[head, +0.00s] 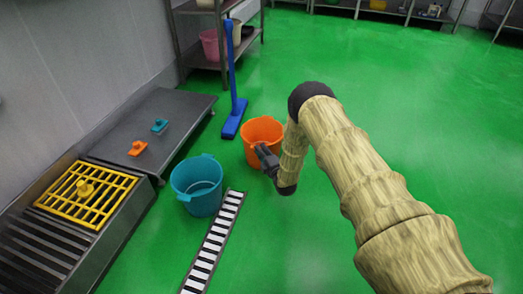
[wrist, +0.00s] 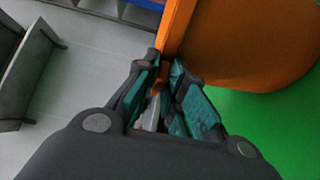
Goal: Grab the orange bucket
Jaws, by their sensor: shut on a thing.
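The orange bucket (head: 263,130) stands on the green floor near the middle of the head view, its open top facing up. My gripper (head: 262,150) is at the bucket's near rim, and part of the bucket is hidden behind it and my arm. In the wrist view the bucket (wrist: 245,45) fills the upper right. My gripper (wrist: 166,80) is shut there on the edge of its orange wall, one finger on each side.
A teal bucket (head: 198,185) stands to the left, beside a black-and-white floor drain strip (head: 212,245). A blue squeegee (head: 233,110) stands just behind the orange bucket. A low metal table (head: 170,115) lies left. Green floor is open to the right.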

